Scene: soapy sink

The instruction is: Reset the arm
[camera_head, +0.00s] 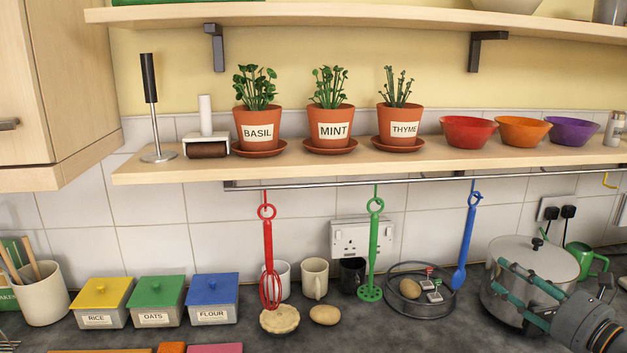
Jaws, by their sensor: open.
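My gripper (497,275) is at the lower right, with its dark wrist running out of the right edge of the picture. Its two teal fingers point left and are spread apart. No object shows between them except the steel pot (530,255) seen behind. The gripper overlaps the pot in this view; I cannot tell whether they touch. The pot stands lidded on the dark counter.
Red whisk (268,260), green masher (374,250) and blue utensil (467,240) hang from the rail. The shelf (370,161) above holds potted herbs and bowls. A green mug (587,262) stands right.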

